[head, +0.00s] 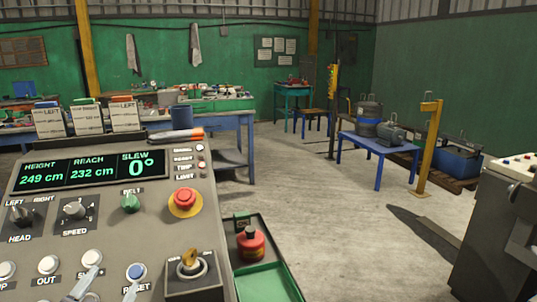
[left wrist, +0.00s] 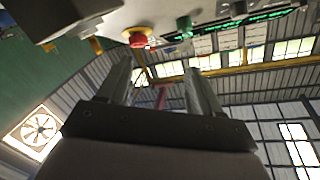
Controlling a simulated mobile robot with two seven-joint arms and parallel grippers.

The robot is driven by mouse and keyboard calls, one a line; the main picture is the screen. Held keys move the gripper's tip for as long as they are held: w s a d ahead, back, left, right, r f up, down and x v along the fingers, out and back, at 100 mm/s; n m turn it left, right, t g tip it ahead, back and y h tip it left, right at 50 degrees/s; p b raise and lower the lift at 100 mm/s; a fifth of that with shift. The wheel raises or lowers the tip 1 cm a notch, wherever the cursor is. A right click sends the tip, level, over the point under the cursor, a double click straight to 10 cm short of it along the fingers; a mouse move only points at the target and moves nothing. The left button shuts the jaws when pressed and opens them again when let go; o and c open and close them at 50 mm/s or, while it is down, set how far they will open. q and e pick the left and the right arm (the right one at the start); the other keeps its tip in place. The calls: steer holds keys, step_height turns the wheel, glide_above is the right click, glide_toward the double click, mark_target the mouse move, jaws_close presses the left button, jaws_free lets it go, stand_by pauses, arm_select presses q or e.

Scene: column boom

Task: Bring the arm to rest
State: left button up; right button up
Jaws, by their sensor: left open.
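The control panel (head: 100,232) fills the lower left of the head view. Its display (head: 90,172) reads height 249 cm, reach 232 cm, slew 0°. It carries HEAD (head: 20,214) and SPEED (head: 74,210) knobs, a green knob (head: 130,202), a red mushroom button (head: 185,198), a key switch (head: 191,264), several white buttons (head: 48,264) and a blue RESET button (head: 136,271). My left gripper (head: 112,278) is open and empty over the lower button row; its fingers also show apart in the left wrist view (left wrist: 160,88). My right gripper is not in view.
A yellow post (head: 429,150) with a short top bracket stands right of a blue table (head: 375,148) bearing a drum and a motor. The floor (head: 325,220) ahead is mostly clear.

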arm_select(q)
steer(key=s+d+f+n+g+h, duration=0.25)
steer(key=s+f+g, duration=1.15)
steer(key=s+f, duration=0.75)
steer(key=w+d+f+t+h+b, duration=0.1)
steer(key=w+d+f+t+b, duration=0.1)
steer(key=w+f+t, duration=0.5)
step_height(320, 180, down, 3)
steer(key=shift+d+f, duration=0.2)
steer(key=shift+d, duration=0.5)
